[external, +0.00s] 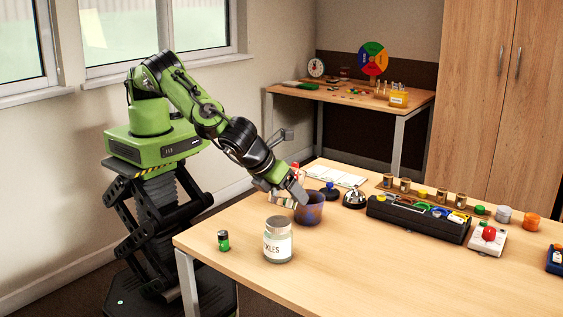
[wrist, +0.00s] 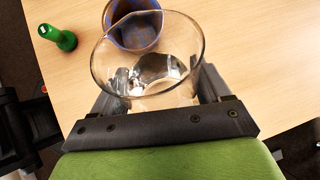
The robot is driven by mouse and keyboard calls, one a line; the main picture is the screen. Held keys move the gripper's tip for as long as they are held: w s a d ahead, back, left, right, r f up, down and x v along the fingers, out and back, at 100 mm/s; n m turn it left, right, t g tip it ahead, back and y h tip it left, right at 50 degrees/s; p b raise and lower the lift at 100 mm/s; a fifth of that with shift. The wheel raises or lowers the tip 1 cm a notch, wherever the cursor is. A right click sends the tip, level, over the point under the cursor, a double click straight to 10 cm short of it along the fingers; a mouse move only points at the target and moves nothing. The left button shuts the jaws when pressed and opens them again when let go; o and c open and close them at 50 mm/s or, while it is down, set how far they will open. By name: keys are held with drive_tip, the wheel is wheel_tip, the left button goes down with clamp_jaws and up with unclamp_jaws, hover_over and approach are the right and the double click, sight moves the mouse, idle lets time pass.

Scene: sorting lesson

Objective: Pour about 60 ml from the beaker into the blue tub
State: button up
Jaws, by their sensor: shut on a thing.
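My gripper (external: 288,194) is shut on a clear glass beaker (wrist: 112,62), with a finger on either side of it in the wrist view (wrist: 160,88). The beaker's wide mouth faces the tub side, and clear liquid seems to show inside; its amount cannot be read. The blue tub (external: 309,213) stands on the table just beside and below my gripper. In the wrist view the tub (wrist: 110,14) is just beyond the beaker's rim and partly covered by it. Its inside looks brownish; I cannot tell whether it holds liquid. No stream shows.
A call bell (external: 354,196) and a black organizer (external: 415,219) are to the right. The table's front is mostly clear.

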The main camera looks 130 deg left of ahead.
drive_tip(key=shift+a+f+h+b, duration=0.25)
drive_tip(key=shift+f+h+b, duration=0.1)
drive_tip(key=shift+f, duration=0.25)
drive_tip(key=shift+a+f+h+b, duration=0.2)
drive_tip(key=shift+f+h+b, duration=0.15)
drive_tip(key=shift+f, duration=0.2)
drive_tip(key=shift+r+h, duration=0.1)
drive_tip(key=shift+h, duration=0.2)
drive_tip(key=shift+f+n+h+b, duration=0.35)
drive_tip(key=shift+h+b, duration=0.25)
drive_tip(key=shift+h, duration=0.6)
drive_tip(key=shift+d+r+h, duration=0.1)
drive_tip(key=shift+r+h, duration=0.05)
drive_tip(key=shift+h, duration=0.25)
drive_tip(key=shift+r+h, duration=0.35)
drive_tip(key=shift+h, duration=0.15)
drive_tip(key=shift+f+n+h, duration=0.25)
drive_tip(key=shift+f+h, duration=0.05)
drive_tip(key=shift+h, duration=0.5)
drive_tip(key=shift+a+r+h, duration=0.3)
drive_tip(key=shift+a+h, duration=0.2)
drive_tip(key=shift+a+r+h, duration=0.2)
drive_tip(key=shift+a+h, duration=0.2)
drive_tip(key=shift+a, duration=0.05)
